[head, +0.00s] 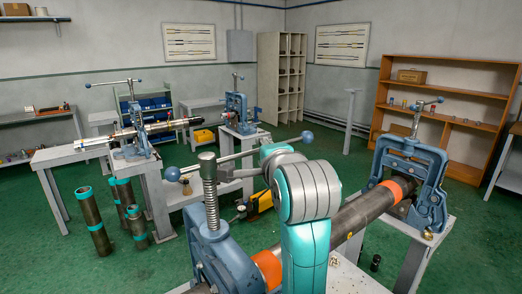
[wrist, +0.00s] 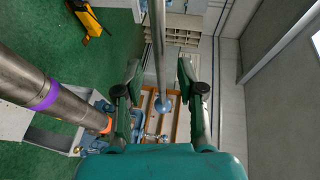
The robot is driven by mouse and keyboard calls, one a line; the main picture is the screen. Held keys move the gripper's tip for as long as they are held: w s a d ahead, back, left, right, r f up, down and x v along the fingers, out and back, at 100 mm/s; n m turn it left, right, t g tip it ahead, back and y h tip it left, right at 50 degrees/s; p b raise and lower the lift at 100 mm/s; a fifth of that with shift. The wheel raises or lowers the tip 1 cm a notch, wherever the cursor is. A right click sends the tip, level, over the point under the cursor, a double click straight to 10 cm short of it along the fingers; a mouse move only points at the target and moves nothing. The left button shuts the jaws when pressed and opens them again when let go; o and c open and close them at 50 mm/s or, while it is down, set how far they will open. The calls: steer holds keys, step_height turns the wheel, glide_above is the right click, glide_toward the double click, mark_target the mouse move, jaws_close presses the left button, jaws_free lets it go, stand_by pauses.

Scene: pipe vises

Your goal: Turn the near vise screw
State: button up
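The near vise (head: 225,262) is blue and stands at the bottom of the head view. Its grey threaded screw (head: 209,185) rises upright. A slanting bar handle (head: 235,157) with blue ball ends crosses behind the screw top and my arm. In the wrist view the bar (wrist: 157,45) runs down between my fingers to a blue ball (wrist: 163,104). My gripper (wrist: 158,70) is open, one finger on each side of the bar. Gaps show on both sides; its depth between the fingers is unclear. In the head view my arm hides most of the gripper.
A long dark pipe (head: 360,212) with orange bands runs from the near vise to a blue vise (head: 412,168) at right. It also shows in the wrist view (wrist: 65,100). Two more vises stand behind. Upright pipes (head: 92,220) stand on the green floor at left.

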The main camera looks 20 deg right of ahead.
steer(key=shift+w+d+f, duration=0.1)
steer(key=shift+w+f, duration=0.05)
steer(key=shift+w, duration=0.75)
steer(key=shift+w+d+f, duration=0.1)
steer(key=shift+w+f, duration=0.05)
steer(key=shift+w, duration=0.7)
jaws_close()
